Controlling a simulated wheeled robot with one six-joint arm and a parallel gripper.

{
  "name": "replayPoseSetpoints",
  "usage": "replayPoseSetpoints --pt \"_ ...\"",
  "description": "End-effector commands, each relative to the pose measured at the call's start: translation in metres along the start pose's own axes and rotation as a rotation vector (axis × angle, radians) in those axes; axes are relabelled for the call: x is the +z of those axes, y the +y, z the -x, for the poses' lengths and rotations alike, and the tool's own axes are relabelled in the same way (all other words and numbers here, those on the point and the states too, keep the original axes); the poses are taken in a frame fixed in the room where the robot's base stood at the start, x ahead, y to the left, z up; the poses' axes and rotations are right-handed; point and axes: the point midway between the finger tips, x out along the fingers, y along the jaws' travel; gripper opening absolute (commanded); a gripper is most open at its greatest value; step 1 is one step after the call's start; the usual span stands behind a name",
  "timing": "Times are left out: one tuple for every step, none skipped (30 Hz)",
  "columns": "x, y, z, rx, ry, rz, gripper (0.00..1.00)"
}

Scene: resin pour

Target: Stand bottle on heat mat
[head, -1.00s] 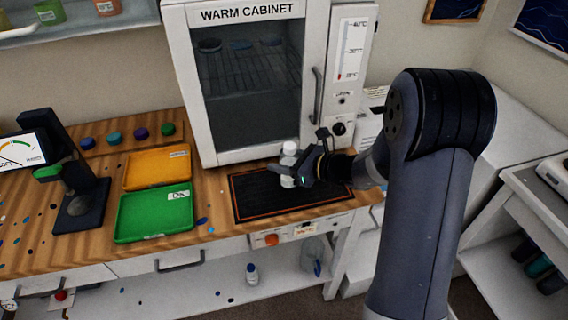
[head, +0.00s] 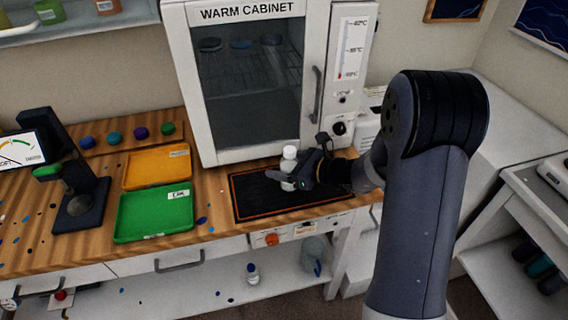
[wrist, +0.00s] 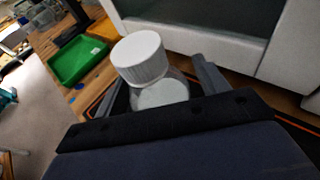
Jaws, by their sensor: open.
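A clear bottle with a white ribbed cap (head: 289,152) stands upright on the black heat mat (head: 250,208), which has an orange border. In the wrist view the bottle (wrist: 141,62) is between my two fingers, with its lower part hidden by the gripper body. My gripper (head: 284,181) is open around the bottle at its lower half. In the wrist view a gap shows between the bottle and the right finger. Whether the left finger touches it I cannot tell.
The warm cabinet (head: 247,90) stands shut right behind the mat. A green tray (head: 150,228) and an orange tray (head: 150,172) lie to the left. A dark stand with a display (head: 78,200) is farther left. Another bottle (head: 252,274) stands on the lower shelf.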

Motion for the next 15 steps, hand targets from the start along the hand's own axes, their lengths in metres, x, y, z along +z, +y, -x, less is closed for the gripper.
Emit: replayPoseSetpoints --pt "0.001 0.0 0.0 0.0 0.0 0.0 0.69" --pt "0.001 0.0 0.0 0.0 0.0 0.0 0.69" --pt "0.003 0.0 0.001 0.0 0.0 0.0 0.69" --pt "0.004 0.0 0.001 0.0 0.0 0.0 0.69" --pt "0.006 0.0 0.002 0.0 0.0 0.0 0.69" --pt "0.003 -0.001 0.008 -0.003 -0.001 0.001 0.69" --pt "0.002 -0.002 0.013 -0.004 -0.001 0.001 0.69" --pt "0.002 -0.002 0.018 -0.006 -0.001 0.001 0.69" --pt "0.002 -0.001 0.027 -0.006 0.0 0.001 0.69" --pt "0.002 -0.002 0.034 -0.007 -0.001 0.0 0.69" --pt "0.002 -0.002 0.04 -0.006 -0.001 0.001 0.69" --pt "0.002 -0.002 0.05 -0.007 -0.001 0.001 0.69" --pt "0.002 -0.002 0.056 -0.007 -0.001 0.001 0.69" --pt "0.002 -0.002 0.063 -0.007 -0.001 0.002 0.69" --pt "0.002 -0.002 0.071 -0.007 -0.001 0.001 0.69"
